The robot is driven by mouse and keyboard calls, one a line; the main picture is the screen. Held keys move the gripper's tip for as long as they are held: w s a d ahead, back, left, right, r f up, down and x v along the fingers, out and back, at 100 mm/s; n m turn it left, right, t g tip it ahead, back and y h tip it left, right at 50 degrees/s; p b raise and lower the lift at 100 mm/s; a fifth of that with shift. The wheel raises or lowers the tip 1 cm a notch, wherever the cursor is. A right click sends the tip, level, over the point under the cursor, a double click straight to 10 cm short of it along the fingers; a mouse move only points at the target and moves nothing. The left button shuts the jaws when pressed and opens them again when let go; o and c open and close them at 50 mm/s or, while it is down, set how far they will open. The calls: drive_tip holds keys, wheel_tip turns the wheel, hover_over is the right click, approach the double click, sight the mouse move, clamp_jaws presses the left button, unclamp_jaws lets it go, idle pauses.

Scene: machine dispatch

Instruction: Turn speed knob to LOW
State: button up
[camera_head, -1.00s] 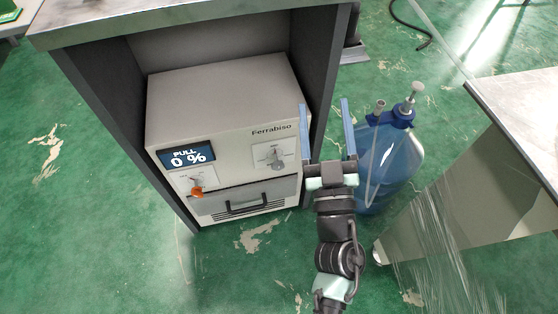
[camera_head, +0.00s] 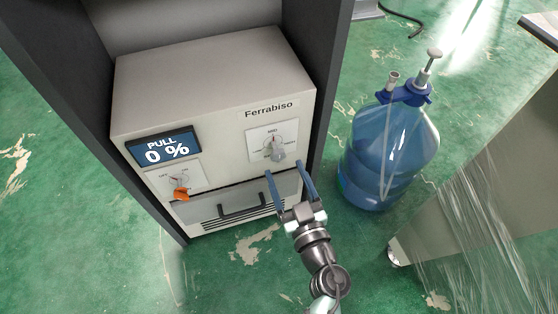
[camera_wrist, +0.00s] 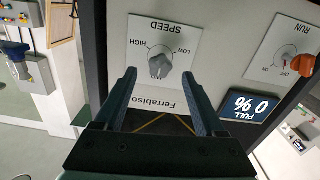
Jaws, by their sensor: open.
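The speed knob (camera_head: 278,150) is a grey knob on a white plate at the right of the machine's front. It also shows in the wrist view (camera_wrist: 160,65), upside down, with HIGH printed at left and LOW at right. I cannot tell for sure which mark it points to. My gripper (camera_head: 284,171) is open and empty, just below the knob in the head view. In the wrist view its two dark fingers (camera_wrist: 159,74) reach towards the knob, one on each side of it in the picture. Contact is not visible.
The machine (camera_head: 210,85) sits inside a dark-sided cabinet. An orange run knob (camera_head: 181,194) and a display (camera_head: 163,149) reading PULL 0 % are at its left. A drawer handle (camera_head: 242,207) is below. A blue water bottle (camera_head: 388,150) stands on the floor at right.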

sight(279, 159)
drive_tip(key=b+x, duration=0.1)
drive_tip(key=x, duration=0.4)
drive_tip(key=shift+w+a+b, duration=0.1)
drive_tip(key=shift+w+b, duration=0.05)
drive_tip(key=shift+b, duration=0.25)
clamp_jaws()
